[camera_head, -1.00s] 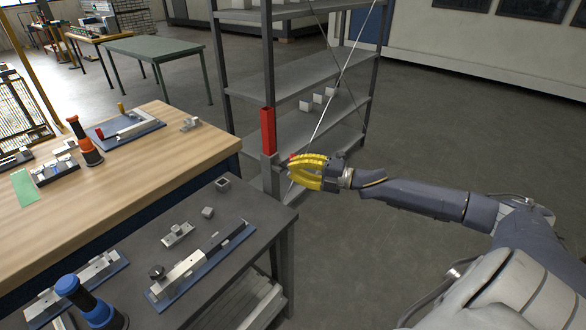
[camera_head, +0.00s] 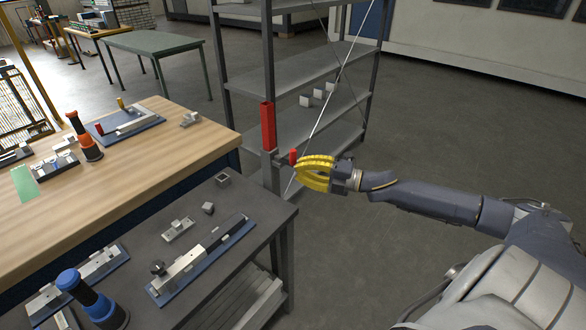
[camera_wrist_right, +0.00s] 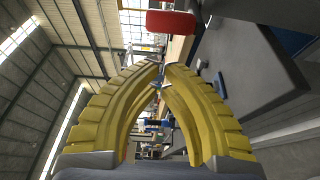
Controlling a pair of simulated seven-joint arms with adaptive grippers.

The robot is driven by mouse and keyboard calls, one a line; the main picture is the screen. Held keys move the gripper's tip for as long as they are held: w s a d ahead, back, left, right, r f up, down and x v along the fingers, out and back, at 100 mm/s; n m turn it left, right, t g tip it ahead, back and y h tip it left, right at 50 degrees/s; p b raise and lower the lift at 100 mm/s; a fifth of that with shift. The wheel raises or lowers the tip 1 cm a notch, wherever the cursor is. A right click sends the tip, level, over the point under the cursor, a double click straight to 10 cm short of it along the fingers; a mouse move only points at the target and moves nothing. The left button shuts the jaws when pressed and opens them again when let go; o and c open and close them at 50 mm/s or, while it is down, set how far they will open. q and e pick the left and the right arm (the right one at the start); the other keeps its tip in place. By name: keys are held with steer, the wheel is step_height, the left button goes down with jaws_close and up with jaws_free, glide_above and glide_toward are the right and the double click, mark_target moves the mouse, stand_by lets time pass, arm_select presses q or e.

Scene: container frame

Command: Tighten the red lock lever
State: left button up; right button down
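A small red lever (camera_head: 293,157) stands beside the grey rack post, just left of my right gripper's fingertips. A red block near the top of the right wrist view (camera_wrist_right: 171,22) appears to be the same lever, seen close up. My right gripper (camera_head: 301,170) has yellow curved fingers. In the wrist view its fingertips (camera_wrist_right: 159,72) come together with nothing clearly held between them. The red lever lies off to one side of the tips there, apparently apart from them. A taller red bar (camera_head: 268,125) is on the rack post above the lever. My left gripper is not in view.
The grey metal rack (camera_head: 300,75) stands behind my right gripper. A dark table (camera_head: 140,240) with fixtures and a blue-topped tool (camera_head: 90,298) is at front left. A wooden workbench (camera_head: 150,165) lies beyond. The floor to the right is clear.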

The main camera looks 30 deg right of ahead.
steer(key=s+d, duration=0.2)
steer(key=d, duration=0.3)
steer(key=shift+s+d, duration=0.25)
steer(key=shift+d, duration=0.1)
